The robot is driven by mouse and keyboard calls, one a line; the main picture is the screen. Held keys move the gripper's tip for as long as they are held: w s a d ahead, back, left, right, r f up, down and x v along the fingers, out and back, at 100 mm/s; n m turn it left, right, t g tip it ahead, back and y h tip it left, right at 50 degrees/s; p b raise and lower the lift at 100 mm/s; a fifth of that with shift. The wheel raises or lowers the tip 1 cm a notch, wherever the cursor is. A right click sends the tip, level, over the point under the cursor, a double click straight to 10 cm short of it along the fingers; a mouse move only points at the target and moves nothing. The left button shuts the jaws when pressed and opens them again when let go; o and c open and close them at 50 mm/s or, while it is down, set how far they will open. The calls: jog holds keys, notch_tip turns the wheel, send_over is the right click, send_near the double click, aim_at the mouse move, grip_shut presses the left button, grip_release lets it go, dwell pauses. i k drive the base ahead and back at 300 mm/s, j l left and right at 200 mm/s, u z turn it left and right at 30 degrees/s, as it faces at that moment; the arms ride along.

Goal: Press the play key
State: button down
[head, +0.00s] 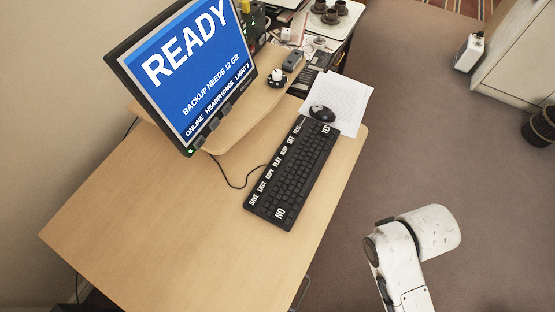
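A black keyboard (292,176) lies on the wooden desk, running diagonally from lower left to upper right. White labels run along its far left edge, and one of them reads PLAY (277,161), in the middle of the row between COPY and other small labels. Large NO and YES labels are at its lower and upper ends. The monitor at the upper left (185,65) shows READY, "BACKUP NEEDS 12 GB", and a line with ONLINE, HEADPHONES and LIGHT. My white arm shows at the bottom right, apart from the desk. My gripper is not visible.
A black mouse (321,113) rests on white paper (348,104) beyond the keyboard. A raised wooden shelf (240,112) holds the monitor and small items. The desk's near left part (170,220) is clear. A bin (541,127) and pale cabinet (515,55) stand at right.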

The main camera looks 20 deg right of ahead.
aim_at(278, 161)
jog(key=i+l+u, duration=0.1)
jog(key=l+u, duration=0.8)
jog(key=l, duration=0.15)
jog(key=k+l+u, duration=0.1)
jog(key=l+u, duration=0.35)
jog(key=l, duration=0.1)
